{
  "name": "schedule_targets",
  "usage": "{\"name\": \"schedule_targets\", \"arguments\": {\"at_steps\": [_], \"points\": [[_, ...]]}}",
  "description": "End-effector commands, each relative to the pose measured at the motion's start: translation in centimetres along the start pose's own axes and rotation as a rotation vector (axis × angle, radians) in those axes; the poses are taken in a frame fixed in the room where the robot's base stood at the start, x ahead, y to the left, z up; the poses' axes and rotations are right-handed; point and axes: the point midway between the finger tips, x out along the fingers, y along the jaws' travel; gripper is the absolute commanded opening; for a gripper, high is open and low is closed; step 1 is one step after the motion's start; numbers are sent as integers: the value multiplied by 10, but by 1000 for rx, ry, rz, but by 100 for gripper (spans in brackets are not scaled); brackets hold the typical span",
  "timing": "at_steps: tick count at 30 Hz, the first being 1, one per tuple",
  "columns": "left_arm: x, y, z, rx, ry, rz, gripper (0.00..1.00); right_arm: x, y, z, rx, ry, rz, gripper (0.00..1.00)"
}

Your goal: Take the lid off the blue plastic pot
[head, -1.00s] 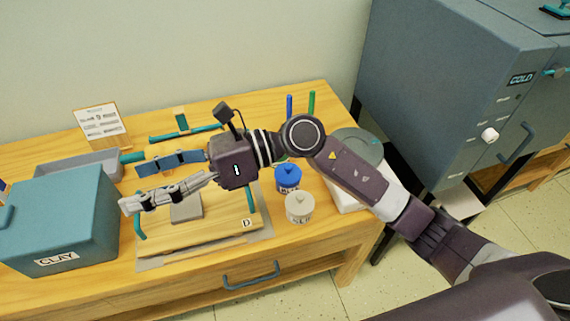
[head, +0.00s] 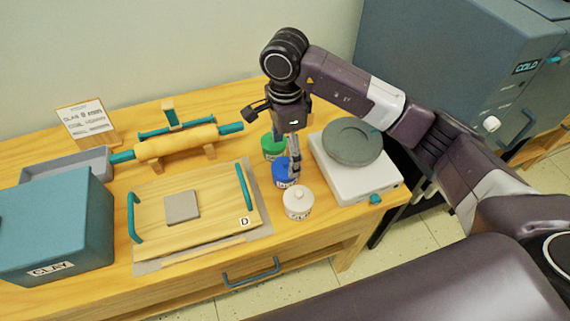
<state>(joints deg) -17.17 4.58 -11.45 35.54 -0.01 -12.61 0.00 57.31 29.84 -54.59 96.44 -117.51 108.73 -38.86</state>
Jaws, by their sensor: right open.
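The blue plastic pot (head: 284,175) stands on the wooden table between a green pot behind it and a white pot in front. Its lid is largely hidden by my right gripper (head: 293,165), which points down right over it. The gripper is open, with its fingers at the height of the lid. I cannot tell whether the fingers touch the lid. My left gripper is not in view.
The green pot (head: 271,146) and white pot (head: 298,203) stand close on either side. A white wheel base (head: 350,183) with a grey disc (head: 352,142) is right. A wooden board (head: 160,230) with teal handles and a grey slab lies left. A rolling pin (head: 175,140) rests behind it.

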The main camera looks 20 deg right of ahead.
Motion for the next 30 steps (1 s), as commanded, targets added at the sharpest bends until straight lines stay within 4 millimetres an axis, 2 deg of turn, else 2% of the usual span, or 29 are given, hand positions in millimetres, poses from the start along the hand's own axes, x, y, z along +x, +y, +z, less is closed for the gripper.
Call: {"name": "schedule_targets", "arguments": {"at_steps": [3, 9, 17, 26, 30], "points": [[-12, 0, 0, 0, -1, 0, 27, 17, -1, 0, 1, -2, 7, 74], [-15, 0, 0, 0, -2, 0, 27, 40, -3, 0, 1, -3, 2, 74], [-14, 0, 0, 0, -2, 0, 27, 42, -3, 0, 0, -2, 0, 73], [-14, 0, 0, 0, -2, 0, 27, 42, -3, 0, 0, -3, 0, 40], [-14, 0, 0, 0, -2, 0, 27, 42, -3, 0, 0, -3, 0, 40]]}}
